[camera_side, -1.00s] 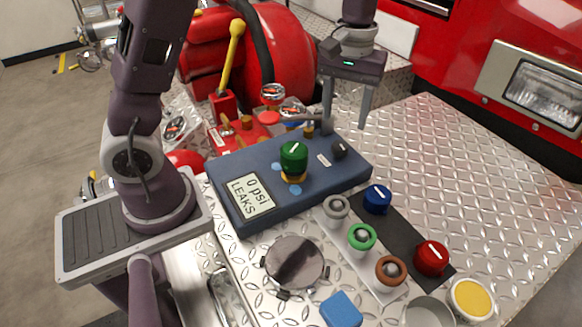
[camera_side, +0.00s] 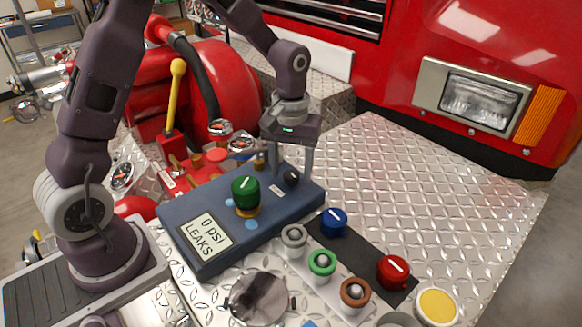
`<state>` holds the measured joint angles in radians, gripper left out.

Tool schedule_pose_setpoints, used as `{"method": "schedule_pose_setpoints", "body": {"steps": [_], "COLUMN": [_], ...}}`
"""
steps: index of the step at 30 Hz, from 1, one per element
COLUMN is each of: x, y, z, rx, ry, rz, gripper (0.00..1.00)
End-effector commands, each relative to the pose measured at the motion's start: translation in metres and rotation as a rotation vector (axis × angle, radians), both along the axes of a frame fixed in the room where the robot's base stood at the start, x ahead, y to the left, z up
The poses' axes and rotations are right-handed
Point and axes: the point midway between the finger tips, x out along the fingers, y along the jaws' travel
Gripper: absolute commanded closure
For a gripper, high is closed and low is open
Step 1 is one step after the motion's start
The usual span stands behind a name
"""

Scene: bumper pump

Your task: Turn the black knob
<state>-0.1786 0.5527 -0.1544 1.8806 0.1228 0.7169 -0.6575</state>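The small black knob (camera_side: 291,178) with a light mark sits at the far right corner of the blue panel box (camera_side: 190,257). The panel's display reads "0 psi LEAKS". My gripper (camera_side: 291,173) points down over that corner. Its two fingers are apart, one on each side of the knob in the picture. A gap shows between the fingers and the knob; I cannot tell exact depth or contact. A large green knob (camera_side: 245,192) on a yellow base stands on the panel left of the black knob.
Blue (camera_side: 333,222) and red (camera_side: 393,272) knobs stand on a dark strip at right. Grey, green and brown rings line a pale strip. Gauges (camera_side: 242,143) and a yellow lever (camera_side: 175,95) stand behind the panel. The metal plate (camera_side: 430,195) at right is open.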

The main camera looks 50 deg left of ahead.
Motion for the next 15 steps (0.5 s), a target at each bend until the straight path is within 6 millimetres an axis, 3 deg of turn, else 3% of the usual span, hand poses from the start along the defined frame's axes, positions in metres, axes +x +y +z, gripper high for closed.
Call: {"method": "schedule_pose_setpoints", "body": {"steps": [1, 8, 15], "x": [0.0000, 0.0000, 0.0001], "y": [0.0000, 0.0000, 0.0001], "z": [0.0001, 0.0003, 0.0005], "rx": [0.000, 0.000, 0.000], "ry": [0.000, 0.000, 0.000], "rz": [0.000, 0.000, -0.017], "gripper": [0.57, 1.00, 1.00]}}
